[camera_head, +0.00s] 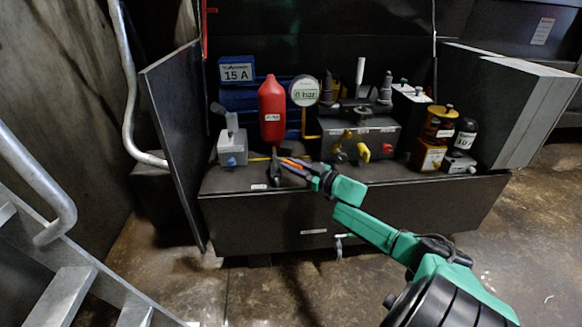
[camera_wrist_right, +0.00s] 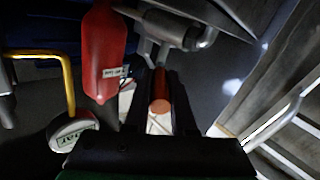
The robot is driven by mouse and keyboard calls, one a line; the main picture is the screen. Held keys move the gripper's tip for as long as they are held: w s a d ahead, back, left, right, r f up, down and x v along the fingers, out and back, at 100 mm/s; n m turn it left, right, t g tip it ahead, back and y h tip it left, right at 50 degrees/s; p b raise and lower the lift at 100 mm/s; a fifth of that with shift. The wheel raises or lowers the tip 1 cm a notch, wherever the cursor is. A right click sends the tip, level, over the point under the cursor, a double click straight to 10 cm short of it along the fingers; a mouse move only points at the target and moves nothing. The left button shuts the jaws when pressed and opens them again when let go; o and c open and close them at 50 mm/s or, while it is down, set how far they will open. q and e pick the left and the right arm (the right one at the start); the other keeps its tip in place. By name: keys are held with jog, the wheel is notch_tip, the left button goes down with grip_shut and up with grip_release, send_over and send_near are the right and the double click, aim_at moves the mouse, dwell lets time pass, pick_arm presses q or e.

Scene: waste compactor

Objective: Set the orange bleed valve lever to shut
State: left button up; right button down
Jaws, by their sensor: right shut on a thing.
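The orange bleed valve lever (camera_head: 293,164) shows as a thin orange strip between my right gripper's fingers, low at the front of the open cabinet. In the right wrist view the orange lever (camera_wrist_right: 160,104) lies between the two dark fingers, its round end towards the camera. A grey metal fitting (camera_wrist_right: 172,28) is just beyond the fingertips. My right gripper (camera_head: 284,167) is shut on the lever. The fingers hide much of the lever and valve in the head view, so its exact angle is hard to tell. My left gripper is not in view.
A red bottle (camera_head: 272,108) stands just behind the gripper, beside a round dial gauge (camera_head: 304,90). A grey block with a blue knob (camera_head: 232,147) is to the left. A pump unit with yellow and red knobs (camera_head: 362,137) is to the right. Cabinet doors stand open on both sides.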

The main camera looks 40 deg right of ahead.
jog(key=c, duration=0.8)
grip_release()
jog(key=shift+o, duration=0.2)
